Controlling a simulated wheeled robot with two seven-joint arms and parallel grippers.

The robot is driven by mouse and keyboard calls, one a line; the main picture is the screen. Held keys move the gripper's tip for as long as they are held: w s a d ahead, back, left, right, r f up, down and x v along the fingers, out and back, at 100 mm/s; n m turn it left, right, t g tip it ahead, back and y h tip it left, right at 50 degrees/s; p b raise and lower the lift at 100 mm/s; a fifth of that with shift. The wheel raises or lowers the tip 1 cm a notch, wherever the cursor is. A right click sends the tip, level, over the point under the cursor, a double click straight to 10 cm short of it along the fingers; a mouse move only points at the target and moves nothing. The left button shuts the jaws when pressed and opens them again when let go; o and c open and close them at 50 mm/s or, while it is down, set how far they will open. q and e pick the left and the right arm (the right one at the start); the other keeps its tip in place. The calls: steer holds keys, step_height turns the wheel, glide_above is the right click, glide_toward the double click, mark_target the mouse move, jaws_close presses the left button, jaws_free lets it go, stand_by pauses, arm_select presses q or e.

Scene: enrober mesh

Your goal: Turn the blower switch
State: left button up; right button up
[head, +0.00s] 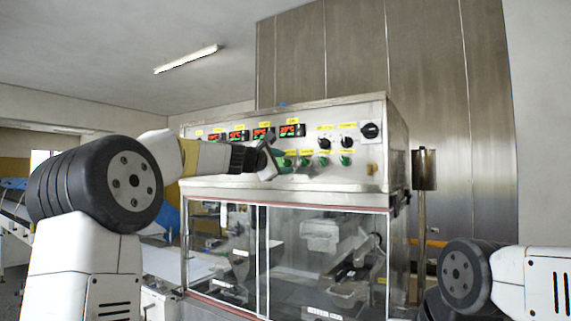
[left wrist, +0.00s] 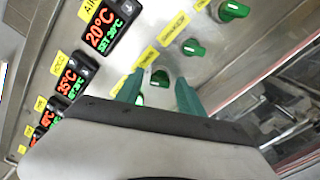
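The control panel (head: 235,160) of the machine carries a row of green switches, one of them at its right end (head: 345,160). Their yellow labels are too small or blurred to read, so I cannot tell which is the blower switch. My left gripper (head: 279,160) is at the panel, near the left end of this row. In the left wrist view its two fingers (left wrist: 159,94) are apart, with one green switch (left wrist: 160,78) between and just beyond their tips; I cannot tell whether they touch it. My right gripper is out of view.
Red and green temperature displays (left wrist: 102,27) sit beside the switch row. Black knobs (head: 324,143) and a larger black rotary switch (head: 370,131) are at the panel's upper right. Clear glass doors (head: 228,245) are below. A post with a metal box (head: 424,168) stands at right.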

arm_select(q)
jaws_close()
steer(key=shift+m, duration=0.5)
steer(key=m, duration=0.4)
steer(key=shift+f+m, duration=0.1)
steer(key=shift+m, duration=0.3)
steer(key=m, duration=0.6)
steer(key=shift+f, duration=0.1)
steer(key=shift+o, duration=1.1)
jaws_free()
